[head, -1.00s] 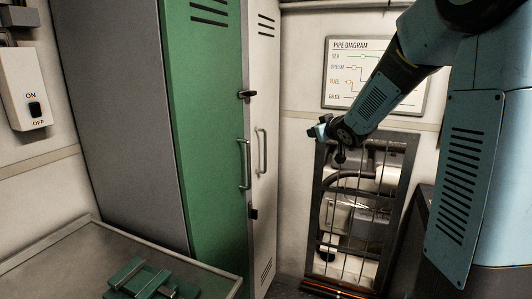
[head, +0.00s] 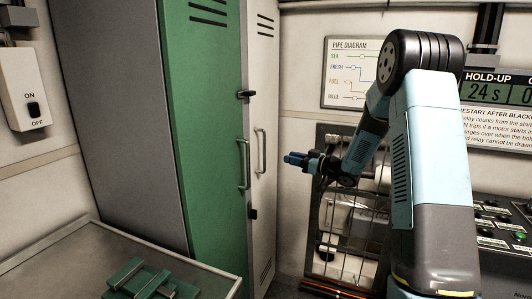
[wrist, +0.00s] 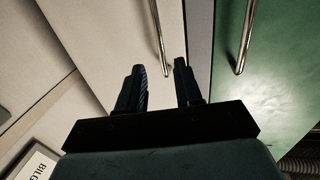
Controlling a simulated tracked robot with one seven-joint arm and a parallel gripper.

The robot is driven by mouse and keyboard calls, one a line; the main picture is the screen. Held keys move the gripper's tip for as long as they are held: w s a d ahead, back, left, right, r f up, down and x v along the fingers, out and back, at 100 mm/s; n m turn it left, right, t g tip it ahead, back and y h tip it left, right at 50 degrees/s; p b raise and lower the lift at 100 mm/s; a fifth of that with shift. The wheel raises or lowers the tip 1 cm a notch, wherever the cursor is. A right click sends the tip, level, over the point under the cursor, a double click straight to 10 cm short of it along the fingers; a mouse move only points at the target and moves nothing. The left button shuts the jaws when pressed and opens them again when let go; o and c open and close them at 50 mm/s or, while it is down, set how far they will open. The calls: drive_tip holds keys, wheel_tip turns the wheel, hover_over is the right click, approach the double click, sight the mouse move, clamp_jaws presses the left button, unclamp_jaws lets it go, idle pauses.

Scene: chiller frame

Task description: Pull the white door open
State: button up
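The white door (head: 263,110) is the narrow panel to the right of the green door on the tall locker. It looks shut. Its upright metal bar handle (head: 260,150) is near its left edge. In the wrist view the white door (wrist: 110,40) fills the upper left, and its handle (wrist: 160,40) hangs just beyond my fingertips, near the gap between them. My gripper (head: 290,159) is to the right of the handle in the head view, pointing left at it and apart from it. In the wrist view my gripper (wrist: 160,72) is open with nothing between its fingers.
The green door (head: 205,130) has its own bar handle (head: 244,165), close to the white door's. Dark latches (head: 247,94) sit at the seam. A grey table (head: 75,258) with green parts (head: 140,280) is at front left. A barred frame (head: 330,240) stands behind my arm.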

sight(265, 152)
drive_tip(key=x, duration=1.3)
drive_tip(key=shift+a, duration=0.1)
drive_tip(key=shift+f, duration=0.1)
clamp_jaws()
